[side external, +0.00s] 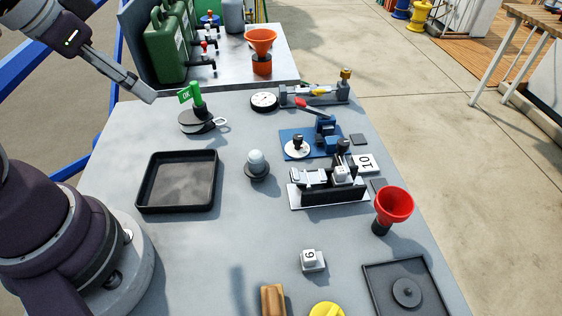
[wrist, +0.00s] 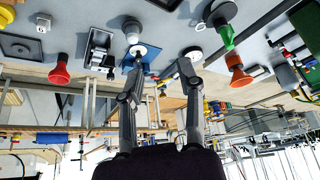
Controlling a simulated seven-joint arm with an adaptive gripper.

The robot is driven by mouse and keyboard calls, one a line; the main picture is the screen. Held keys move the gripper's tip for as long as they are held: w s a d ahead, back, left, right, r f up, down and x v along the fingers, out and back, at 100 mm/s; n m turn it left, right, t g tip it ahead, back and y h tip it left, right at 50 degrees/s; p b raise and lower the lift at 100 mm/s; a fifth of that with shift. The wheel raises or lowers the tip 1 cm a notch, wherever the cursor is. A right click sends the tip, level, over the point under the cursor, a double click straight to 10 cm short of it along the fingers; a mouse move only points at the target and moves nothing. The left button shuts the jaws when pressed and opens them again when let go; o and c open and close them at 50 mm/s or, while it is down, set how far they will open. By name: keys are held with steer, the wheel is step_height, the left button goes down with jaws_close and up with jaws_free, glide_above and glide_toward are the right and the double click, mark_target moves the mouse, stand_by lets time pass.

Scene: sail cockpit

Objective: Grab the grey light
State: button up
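The grey light (side external: 257,165) stands upright on the grey table, with a dark grey round base and a pale domed top. It is right of the black tray and appears near the top of the wrist view (wrist: 132,36), beyond the fingertips and left of centre. My gripper (side external: 148,97) is at the upper left, over the table's far left part and well away from the light. In the wrist view my gripper (wrist: 161,68) has its two fingers apart with nothing held between them.
A black tray (side external: 149,207) lies left of the light. A green sign on a dark round base (side external: 197,118) stands near my gripper. A blue plate fixture (side external: 293,134), a black fixture (side external: 327,196) and a red funnel (side external: 394,204) stand to the right. Bare table surrounds the light.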

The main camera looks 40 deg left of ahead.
steer(key=shift+o, duration=0.3)
steer(key=o, duration=0.5)
steer(key=shift+c, duration=0.2)
steer(key=m+g, duration=0.6)
steer(key=m, duration=1.3)
glide_above(255, 152)
steer(key=f, duration=0.8)
steer(key=shift+w+d+f, duration=0.15)
steer(key=shift+d, duration=0.15)
steer(key=shift+m, duration=0.3)
steer(key=f, duration=1)
steer(key=shift+a+f, duration=0.15)
steer(key=shift+a, duration=0.15)
